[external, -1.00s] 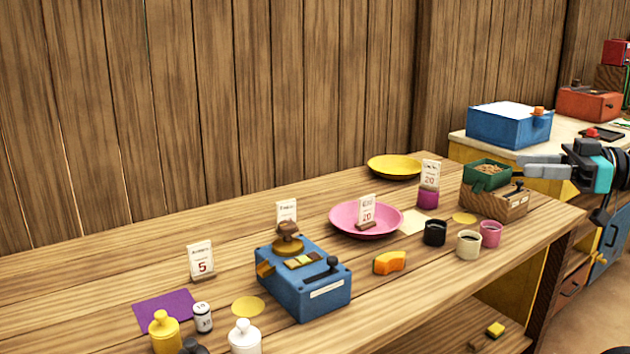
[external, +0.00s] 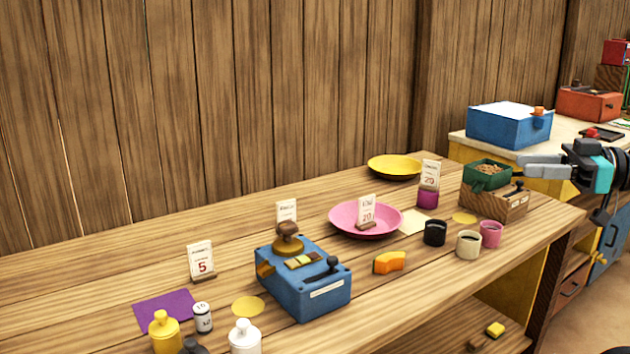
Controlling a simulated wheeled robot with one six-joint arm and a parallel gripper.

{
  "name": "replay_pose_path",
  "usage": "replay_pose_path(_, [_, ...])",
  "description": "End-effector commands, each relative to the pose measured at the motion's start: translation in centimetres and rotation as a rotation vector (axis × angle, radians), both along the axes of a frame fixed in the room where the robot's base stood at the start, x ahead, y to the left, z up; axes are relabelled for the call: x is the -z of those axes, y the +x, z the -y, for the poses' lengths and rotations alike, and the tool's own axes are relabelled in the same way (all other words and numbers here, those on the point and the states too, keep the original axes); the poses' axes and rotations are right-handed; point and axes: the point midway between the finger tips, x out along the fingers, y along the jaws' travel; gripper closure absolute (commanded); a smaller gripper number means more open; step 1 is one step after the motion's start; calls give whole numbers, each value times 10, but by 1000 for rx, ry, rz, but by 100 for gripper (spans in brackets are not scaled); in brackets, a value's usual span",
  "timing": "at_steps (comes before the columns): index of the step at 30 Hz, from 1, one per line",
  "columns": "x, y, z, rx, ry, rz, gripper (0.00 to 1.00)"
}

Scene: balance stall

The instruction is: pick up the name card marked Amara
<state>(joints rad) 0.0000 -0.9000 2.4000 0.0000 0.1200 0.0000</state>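Several white name cards stand on the wooden counter in small holders. One card with a red 5 (external: 201,258) stands at the left behind the purple mat. Another card (external: 286,212) stands behind the blue box, partly hidden by it. The names are too small to read surely, so I cannot tell which says Amara. My gripper (external: 525,168) is at the right, above the counter's far right end, away from all cards. Its finger gap is unclear.
A blue box with a brass stamp-like knob (external: 318,297) stands mid-counter. A pink plate (external: 340,216), yellow plate (external: 385,163), black cup (external: 434,233), cream cup (external: 468,244) and pink cup (external: 491,235) stand around.

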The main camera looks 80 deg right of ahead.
Motion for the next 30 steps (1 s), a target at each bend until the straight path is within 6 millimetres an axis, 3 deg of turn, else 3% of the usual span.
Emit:
replay_pose_path(14, [-3,7,1,2,-7,-16,67])
replay_pose_path(20, [-21,46,4,4,-49,-103,67])
replay_pose_path(30, [-47,135,12,-20,-140,-297,67])
